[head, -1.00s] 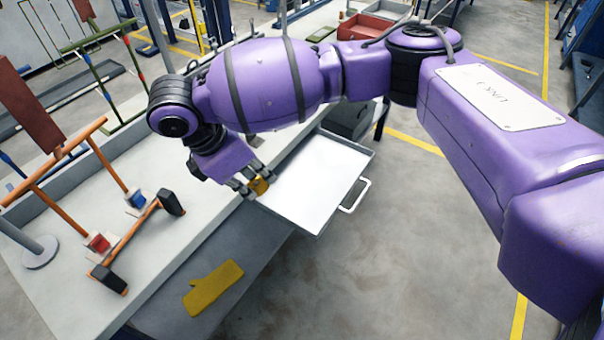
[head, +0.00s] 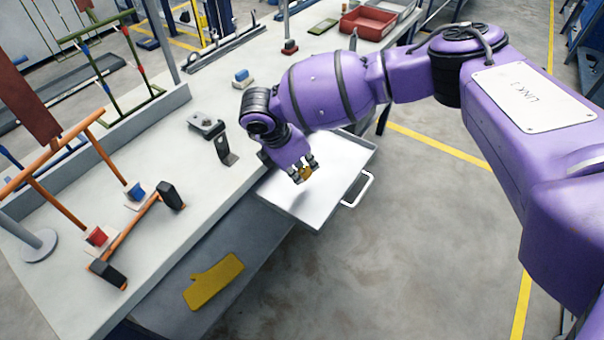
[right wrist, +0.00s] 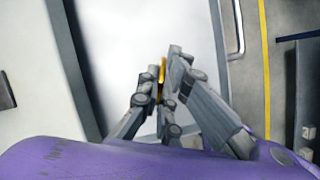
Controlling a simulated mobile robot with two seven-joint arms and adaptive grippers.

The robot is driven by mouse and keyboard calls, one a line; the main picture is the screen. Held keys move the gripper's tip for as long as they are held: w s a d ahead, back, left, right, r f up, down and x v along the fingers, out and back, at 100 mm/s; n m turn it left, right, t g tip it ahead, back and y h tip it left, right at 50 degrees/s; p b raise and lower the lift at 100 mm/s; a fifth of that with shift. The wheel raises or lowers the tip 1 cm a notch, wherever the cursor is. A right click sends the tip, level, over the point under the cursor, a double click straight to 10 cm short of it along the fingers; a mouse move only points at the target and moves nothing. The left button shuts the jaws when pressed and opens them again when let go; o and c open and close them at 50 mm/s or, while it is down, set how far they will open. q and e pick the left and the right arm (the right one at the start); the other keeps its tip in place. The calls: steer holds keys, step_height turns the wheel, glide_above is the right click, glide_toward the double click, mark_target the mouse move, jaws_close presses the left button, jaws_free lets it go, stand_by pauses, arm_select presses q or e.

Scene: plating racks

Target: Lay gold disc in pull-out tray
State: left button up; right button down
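The gold disc (head: 306,173) is between the fingertips of my right gripper (head: 303,171), which is shut on it. In the right wrist view the disc (right wrist: 162,75) shows as a thin gold edge between the fingers of the gripper (right wrist: 165,85). The disc is over the white floor of the pull-out tray (head: 318,206), which stands out from the table's front side and has a handle (head: 357,190). The tray (right wrist: 185,30) also fills the middle of the right wrist view. I cannot tell the exact gap between disc and tray floor. My left gripper is not in view.
A grey clamp-like fixture (head: 207,126) stands near the arm. A yellow glove-shaped piece (head: 213,281) lies on a lower shelf. Floor right of the tray is clear.

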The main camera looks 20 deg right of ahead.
steer(key=shift+a+f, duration=0.1)
steer(key=shift+f, duration=0.95)
steer(key=shift+f, duration=0.15)
steer(key=c, duration=2)
jaws_free()
steer(key=v, duration=1.2)
steer(key=shift+p, duration=0.4)
